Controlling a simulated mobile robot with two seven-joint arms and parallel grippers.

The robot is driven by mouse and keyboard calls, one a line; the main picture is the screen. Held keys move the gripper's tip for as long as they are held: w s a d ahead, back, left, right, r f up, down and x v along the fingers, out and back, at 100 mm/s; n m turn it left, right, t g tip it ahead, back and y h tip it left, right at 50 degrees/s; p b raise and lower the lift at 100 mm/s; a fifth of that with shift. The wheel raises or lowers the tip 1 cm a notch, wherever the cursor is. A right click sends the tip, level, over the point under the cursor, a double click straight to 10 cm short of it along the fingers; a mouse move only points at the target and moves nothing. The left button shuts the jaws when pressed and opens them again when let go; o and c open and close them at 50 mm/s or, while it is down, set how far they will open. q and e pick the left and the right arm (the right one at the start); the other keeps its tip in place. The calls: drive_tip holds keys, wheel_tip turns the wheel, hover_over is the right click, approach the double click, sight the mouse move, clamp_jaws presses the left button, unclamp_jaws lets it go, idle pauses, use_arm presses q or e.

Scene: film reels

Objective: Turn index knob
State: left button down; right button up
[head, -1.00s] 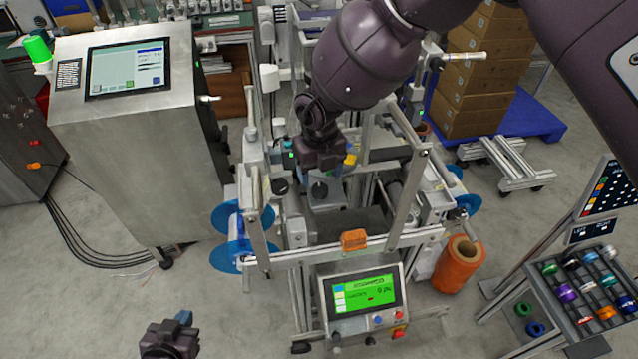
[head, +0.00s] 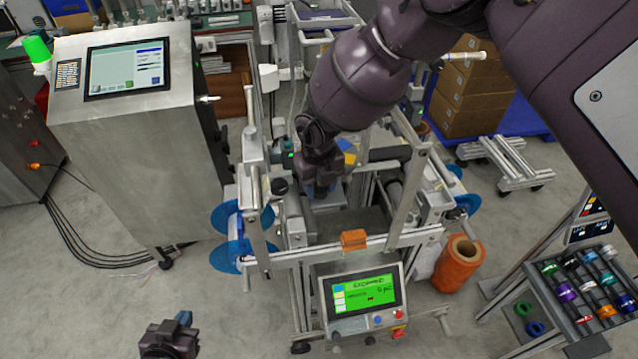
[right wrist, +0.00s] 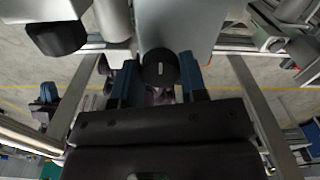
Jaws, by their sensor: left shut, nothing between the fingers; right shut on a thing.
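The index knob, a round black knob with a light mark, shows in the right wrist view (right wrist: 160,69) on a grey metal housing of the machine. My right gripper (right wrist: 160,84) is shut on it, with one blue finger on each side. In the head view my right gripper (head: 322,188) is over the middle of the machine and hides the knob. My left gripper (head: 172,340) is at the bottom of the head view, shut and empty, away from the machine.
The machine's frame bars (head: 405,200) stand around my right gripper. A control panel (head: 366,300) with a green screen is at the front. A steel cabinet (head: 135,150) stands left, an orange roll (head: 457,268) right. Open floor lies left of the machine.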

sight(319, 188)
drive_tip(key=shift+n, duration=0.3)
drive_tip(key=shift+c, duration=0.2)
drive_tip(key=shift+n, duration=2.5)
drive_tip(key=shift+r, duration=0.1)
drive_tip(key=o, duration=0.9)
wheel_tip(319, 188, up, 11)
drive_tip(key=shift+f, duration=0.15)
drive_tip(key=shift+s, duration=0.1)
